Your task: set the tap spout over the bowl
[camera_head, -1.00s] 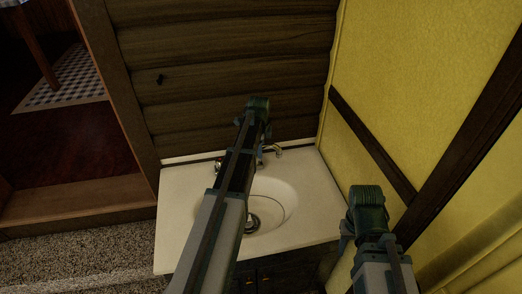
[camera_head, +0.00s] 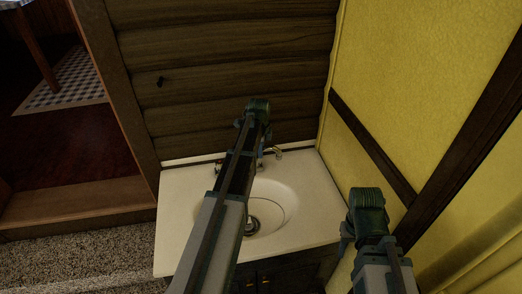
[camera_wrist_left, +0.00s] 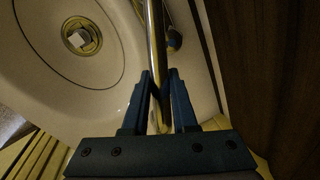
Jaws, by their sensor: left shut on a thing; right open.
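The tap spout (camera_head: 278,152) is a shiny metal tube at the back of the white sink. In the head view its curved end shows just right of my left arm, behind the bowl (camera_head: 275,200). In the left wrist view the spout (camera_wrist_left: 156,45) runs between the fingers of my left gripper (camera_wrist_left: 160,82), which is shut on it. There it lies beside the bowl (camera_wrist_left: 55,60), right of its inner edge. My left arm hides the tap's base and part of the bowl in the head view. My right gripper (camera_head: 348,232) is open and away from the tap, its fingers mostly hidden.
The drain (camera_head: 252,225) shows in the bowl. A plank wall (camera_head: 220,70) stands close behind the sink and a yellow wall (camera_head: 410,90) close on the right. The counter's left part (camera_head: 180,220) is clear.

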